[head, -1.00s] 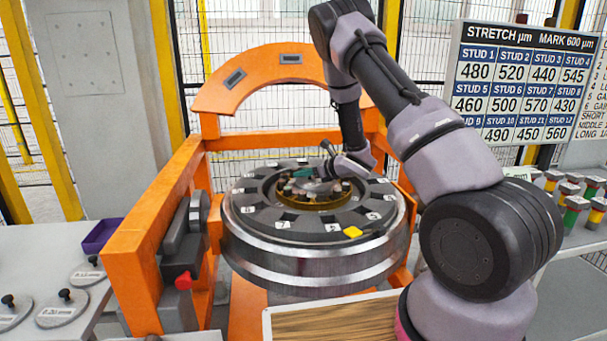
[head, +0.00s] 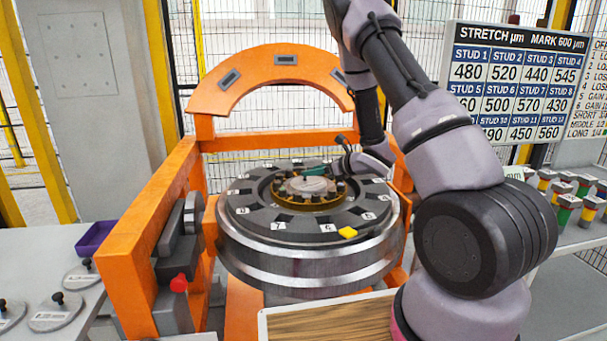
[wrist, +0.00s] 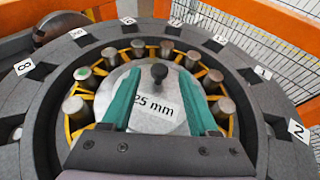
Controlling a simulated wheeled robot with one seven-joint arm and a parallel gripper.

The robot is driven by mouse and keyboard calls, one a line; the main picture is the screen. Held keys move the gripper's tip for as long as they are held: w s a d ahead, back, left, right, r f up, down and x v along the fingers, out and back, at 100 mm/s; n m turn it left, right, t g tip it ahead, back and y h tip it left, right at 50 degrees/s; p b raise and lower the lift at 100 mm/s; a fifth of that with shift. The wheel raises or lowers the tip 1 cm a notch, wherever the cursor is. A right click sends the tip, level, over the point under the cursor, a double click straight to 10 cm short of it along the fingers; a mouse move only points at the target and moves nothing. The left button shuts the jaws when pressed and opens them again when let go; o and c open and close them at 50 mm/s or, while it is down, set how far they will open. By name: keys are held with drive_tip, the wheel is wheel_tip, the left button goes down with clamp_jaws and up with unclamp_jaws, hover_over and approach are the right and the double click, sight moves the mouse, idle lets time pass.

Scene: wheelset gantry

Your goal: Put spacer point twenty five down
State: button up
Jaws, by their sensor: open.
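The spacer (wrist: 158,108) is a flat grey disc with a black knob, its label reading "25 mm" with the start hidden. It lies inside the ring of studs at the middle of the wheel and also shows in the head view (head: 306,186). My gripper (wrist: 158,73) is open. Its two teal fingers stand apart on either side of the label and knob, over the disc. In the head view my gripper (head: 314,169) is at the back of the hub. Whether the fingertips touch the disc cannot be told.
An orange gantry (head: 140,235) surrounds the dark wheel (head: 310,260). A yellow piece (head: 347,232) sits on the wheel's front right. On the left table are more knobbed discs (head: 57,311) and a purple bin (head: 95,238). Coloured-shank parts (head: 565,208) stand on the right bench.

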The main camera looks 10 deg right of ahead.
drive_tip(key=v, duration=0.4)
drive_tip(key=shift+d+r, duration=0.1)
drive_tip(key=shift+r, duration=0.1)
drive_tip(key=s+d+r+m+t+h, duration=0.15)
drive_tip(key=d+r+m+h, duration=0.3)
drive_tip(key=r+m, duration=0.7)
drive_tip(key=s+d+r+m+t+h, duration=0.15)
drive_tip(key=d+r+m+h, duration=0.4)
drive_tip(key=m, duration=0.95)
drive_tip(key=s+a+r+m+g+y, duration=0.1)
drive_tip(key=s+a+r+m+g, duration=0.1)
drive_tip(key=s+m, duration=0.5)
drive_tip(key=s+a+r+m+g+y, duration=0.1)
drive_tip(key=s+a+r+m+g, duration=0.1)
drive_tip(key=s+m, duration=0.5)
drive_tip(key=s+a+r+m+g+y, duration=0.1)
drive_tip(key=s+a+r+m, duration=0.3)
drive_tip(key=s+m, duration=0.4)
drive_tip(key=s+r+g, duration=0.1)
drive_tip(key=s, duration=0.5)
drive_tip(key=shift+a+r+y, duration=0.25)
drive_tip(key=shift+a+y, duration=0.05)
drive_tip(key=shift+s, duration=0.1)
